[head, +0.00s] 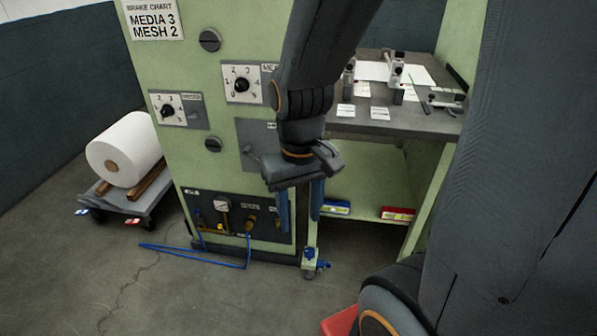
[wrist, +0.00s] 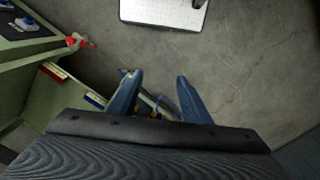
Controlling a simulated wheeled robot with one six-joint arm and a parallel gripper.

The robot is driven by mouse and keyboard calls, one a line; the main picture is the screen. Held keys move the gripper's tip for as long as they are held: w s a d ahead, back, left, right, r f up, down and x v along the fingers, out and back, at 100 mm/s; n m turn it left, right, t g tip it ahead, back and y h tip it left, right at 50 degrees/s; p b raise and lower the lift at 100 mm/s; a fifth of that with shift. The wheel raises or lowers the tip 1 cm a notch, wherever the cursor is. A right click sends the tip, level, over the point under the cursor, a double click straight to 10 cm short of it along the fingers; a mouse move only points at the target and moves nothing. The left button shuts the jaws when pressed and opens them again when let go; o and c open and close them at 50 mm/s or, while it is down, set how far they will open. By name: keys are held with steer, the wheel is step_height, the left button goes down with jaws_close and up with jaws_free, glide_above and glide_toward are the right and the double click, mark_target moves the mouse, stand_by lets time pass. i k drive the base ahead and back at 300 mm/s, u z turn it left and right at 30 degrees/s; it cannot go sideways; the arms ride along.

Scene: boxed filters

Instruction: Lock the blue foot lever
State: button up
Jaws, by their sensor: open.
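The blue foot lever (head: 322,265) is small and sits low at the foot of the green machine's near leg, close to the floor. Whether it is up or down is too small to tell. My gripper (head: 300,225) has two blue fingers pointing down. It is open and empty, above the lever and apart from it in the head view. In the wrist view my gripper (wrist: 156,78) shows its two fingers spread, with small blue and yellow parts partly seen between them; I cannot tell which part is the lever.
The green machine (head: 185,70) carries dials and a gauge panel. Its shelf holds a blue box (head: 336,208) and a red box (head: 398,214). A blue hose (head: 195,262) lies on the floor. A cart (head: 120,200) with a white roll (head: 125,150) stands left. Floor at front left is clear.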

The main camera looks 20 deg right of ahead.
mark_target(328, 265)
steer(key=z, duration=0.45)
steer(key=k, duration=1.1)
steer(key=u, duration=0.35)
steer(key=i, duration=0.55)
steer(key=u, duration=0.1)
